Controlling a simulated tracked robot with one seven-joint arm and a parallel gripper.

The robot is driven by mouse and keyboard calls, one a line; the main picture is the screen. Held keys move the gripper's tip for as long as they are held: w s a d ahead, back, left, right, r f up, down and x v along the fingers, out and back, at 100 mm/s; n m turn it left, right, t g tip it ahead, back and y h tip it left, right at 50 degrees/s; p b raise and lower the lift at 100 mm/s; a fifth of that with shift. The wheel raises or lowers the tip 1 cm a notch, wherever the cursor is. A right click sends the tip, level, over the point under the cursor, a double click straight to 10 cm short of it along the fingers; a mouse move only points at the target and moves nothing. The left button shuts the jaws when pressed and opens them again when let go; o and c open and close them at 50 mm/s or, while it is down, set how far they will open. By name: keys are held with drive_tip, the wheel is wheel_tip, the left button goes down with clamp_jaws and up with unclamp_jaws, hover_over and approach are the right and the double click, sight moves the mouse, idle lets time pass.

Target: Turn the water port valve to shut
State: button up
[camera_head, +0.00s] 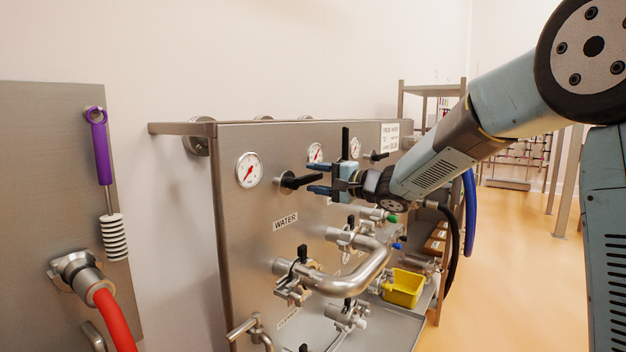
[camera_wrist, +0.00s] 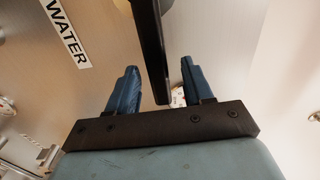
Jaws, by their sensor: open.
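The water port valve has a black lever handle (camera_head: 293,180) on the steel panel, above the WATER label (camera_head: 286,221). In the head view the lever points right, out towards my gripper (camera_head: 313,178). My gripper is open, its two blue fingers one above the other at the lever's free end. In the wrist view a black bar, which looks like the lever (camera_wrist: 150,45), runs between the open fingers (camera_wrist: 158,68), with gaps on both sides. The WATER label (camera_wrist: 67,32) is at the upper left there. Any contact with the lever cannot be made out.
A round gauge (camera_head: 249,170) sits left of the lever, and another (camera_head: 316,153) is just above my fingers. A bent steel pipe (camera_head: 355,275) with small valves juts out below. A yellow bin (camera_head: 403,288) stands lower right. Open floor (camera_head: 510,250) lies to the right.

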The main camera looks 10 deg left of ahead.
drive_tip(key=v, duration=0.7)
drive_tip(key=shift+d, duration=0.25)
